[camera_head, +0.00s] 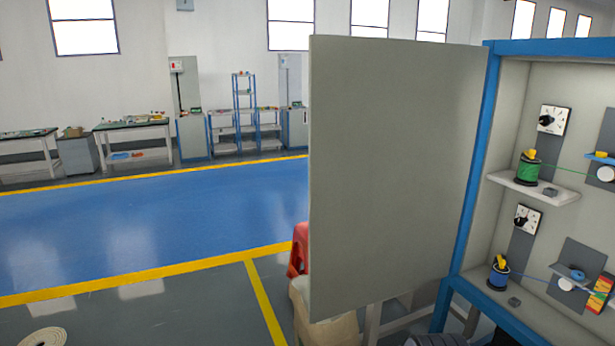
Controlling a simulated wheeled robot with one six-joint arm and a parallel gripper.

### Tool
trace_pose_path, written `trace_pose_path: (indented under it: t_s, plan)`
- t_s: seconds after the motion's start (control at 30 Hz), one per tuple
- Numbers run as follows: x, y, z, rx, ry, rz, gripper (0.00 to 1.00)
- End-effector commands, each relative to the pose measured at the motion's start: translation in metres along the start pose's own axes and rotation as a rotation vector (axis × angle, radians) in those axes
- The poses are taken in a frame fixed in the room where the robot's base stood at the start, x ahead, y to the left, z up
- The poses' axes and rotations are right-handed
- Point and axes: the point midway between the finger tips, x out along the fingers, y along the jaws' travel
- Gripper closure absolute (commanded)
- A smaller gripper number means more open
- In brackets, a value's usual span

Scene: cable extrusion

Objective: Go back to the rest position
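My gripper and arm do not show in the head view, so I cannot see what the gripper holds. At the right stands a cable station with a blue frame (466,200). On its upper shelf (533,191) is a green cable spool (528,171) with a yellow top. A green cable runs from it to the right. On the lower level is a blue cable spool (498,275), also with a yellow top. A dial (553,120) is above the green spool, and a second dial (527,219) is above the blue one.
A large grey panel (395,175) stands left of the station. A red stool (299,250) and a tan sack (325,318) are partly behind it. Workbenches (132,139) line the far wall. The blue floor (150,225) with yellow lines is clear. A coiled item (42,337) lies bottom left.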

Motion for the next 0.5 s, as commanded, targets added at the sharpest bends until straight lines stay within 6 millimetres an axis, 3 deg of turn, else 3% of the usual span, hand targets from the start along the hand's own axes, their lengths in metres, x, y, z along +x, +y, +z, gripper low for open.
trace_pose_path:
  t_s: [0.2,0.5]
  plan:
    - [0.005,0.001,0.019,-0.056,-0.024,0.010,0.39]
    - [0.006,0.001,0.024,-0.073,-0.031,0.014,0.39]
